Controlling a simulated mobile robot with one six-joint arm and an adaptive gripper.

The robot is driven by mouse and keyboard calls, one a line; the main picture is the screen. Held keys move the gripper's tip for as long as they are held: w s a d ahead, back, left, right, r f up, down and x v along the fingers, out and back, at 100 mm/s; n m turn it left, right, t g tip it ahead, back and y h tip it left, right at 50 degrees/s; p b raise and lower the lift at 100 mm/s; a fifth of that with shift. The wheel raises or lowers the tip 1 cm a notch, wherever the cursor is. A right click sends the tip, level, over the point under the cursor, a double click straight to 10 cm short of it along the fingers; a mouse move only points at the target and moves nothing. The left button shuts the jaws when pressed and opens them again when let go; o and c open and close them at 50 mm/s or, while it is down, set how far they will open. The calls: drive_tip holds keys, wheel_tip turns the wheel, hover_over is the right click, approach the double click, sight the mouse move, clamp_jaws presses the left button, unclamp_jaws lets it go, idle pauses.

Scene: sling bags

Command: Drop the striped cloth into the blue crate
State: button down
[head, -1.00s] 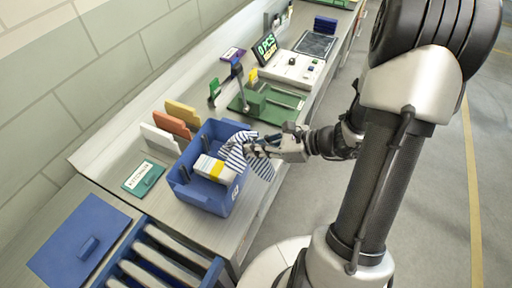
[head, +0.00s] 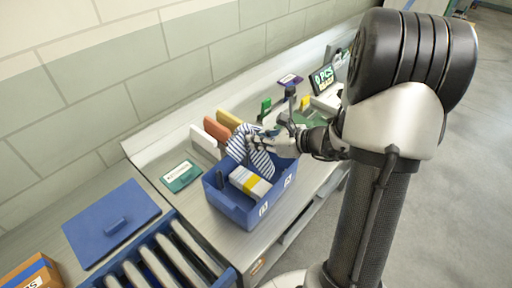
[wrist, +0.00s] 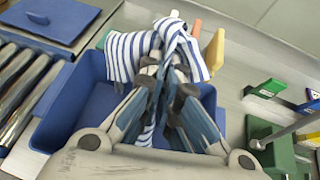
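The striped cloth (head: 258,160), white with dark blue stripes, hangs from my gripper (head: 262,139) over the blue crate (head: 238,208) in the head view. In the wrist view the cloth (wrist: 130,50) is bunched between the fingertips of my gripper (wrist: 168,55), with folds draping to both sides. The gripper is shut on it. The crate (wrist: 75,100) lies beneath, its walls visible left and right of the fingers. A white and yellow box (head: 250,182) sits inside the crate. Whether the cloth's lower end touches the crate is hard to tell.
White, orange and yellow upright panels (head: 216,129) stand behind the crate. A teal labelled card (head: 181,176) and a blue lid (head: 110,222) lie to its left. A roller conveyor (head: 165,255) is at the front left. Green items (wrist: 265,140) are on the bench at right.

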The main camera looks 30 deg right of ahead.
wheel_tip(320, 180, down, 6)
drive_tip(key=b, duration=0.3)
drive_tip(key=shift+d+r+b, duration=0.1)
drive_tip(key=shift+r+b, duration=0.15)
drive_tip(key=shift+b, duration=0.15)
drive_tip(key=c, duration=1.8)
unclamp_jaws()
drive_tip(key=shift+o, duration=0.6)
drive_tip(key=o, duration=0.5)
drive_tip(key=shift+o, duration=0.3)
drive_tip(key=o, duration=0.6)
drive_tip(key=shift+o, duration=0.2)
